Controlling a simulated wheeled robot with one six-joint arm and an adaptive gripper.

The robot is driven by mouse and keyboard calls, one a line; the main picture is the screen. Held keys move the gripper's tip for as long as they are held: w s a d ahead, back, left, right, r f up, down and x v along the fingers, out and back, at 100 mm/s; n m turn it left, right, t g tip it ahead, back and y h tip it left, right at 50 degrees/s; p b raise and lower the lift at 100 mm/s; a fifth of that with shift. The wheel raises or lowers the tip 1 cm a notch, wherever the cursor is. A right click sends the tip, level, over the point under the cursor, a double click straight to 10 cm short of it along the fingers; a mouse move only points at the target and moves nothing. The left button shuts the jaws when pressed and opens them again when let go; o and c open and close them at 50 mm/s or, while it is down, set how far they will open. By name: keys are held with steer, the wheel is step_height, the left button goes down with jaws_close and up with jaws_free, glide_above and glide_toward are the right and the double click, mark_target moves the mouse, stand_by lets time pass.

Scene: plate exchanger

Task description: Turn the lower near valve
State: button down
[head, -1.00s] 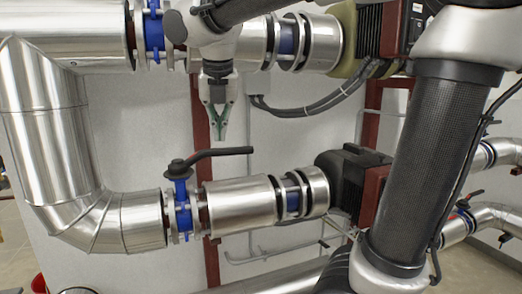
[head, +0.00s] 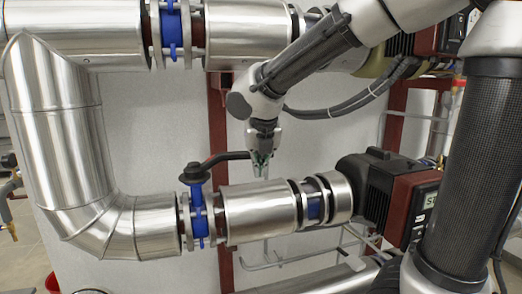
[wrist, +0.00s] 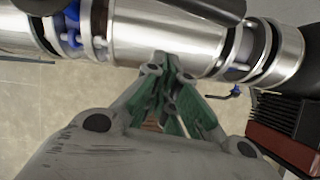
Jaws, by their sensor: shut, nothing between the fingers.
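The lower valve has a blue body (head: 198,212) and a black lever handle (head: 222,158) on top. The lever points right, roughly along the pipe. In the wrist view the blue valve body (wrist: 72,22) is at the upper left, and a black bar that looks like the lever (wrist: 200,6) crosses the top edge. My gripper (head: 261,168) points down at the lever's free end, above the silver pipe. Its green-lined fingers (wrist: 168,62) are closed with nothing between them. I cannot tell whether they touch the lever.
The lower silver pipe (head: 258,210) runs below my gripper to a black and red pump (head: 395,195). An upper pipe with another blue valve (head: 172,30) runs overhead. Black cables (head: 340,108) hang behind my arm. A red-brown post (head: 219,130) stands behind.

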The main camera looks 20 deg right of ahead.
steer(key=shift+w+d+r, duration=0.1)
steer(key=shift+w+r, duration=0.1)
steer(key=shift+w, duration=0.8)
steer(key=shift+w+d+r, duration=0.1)
steer(key=shift+w+r, duration=0.1)
steer(key=shift+w, duration=0.8)
steer(key=shift+w+d, duration=0.25)
steer(key=shift+w, duration=0.4)
steer(key=shift+w+d, duration=0.2)
steer(key=shift+w, duration=0.45)
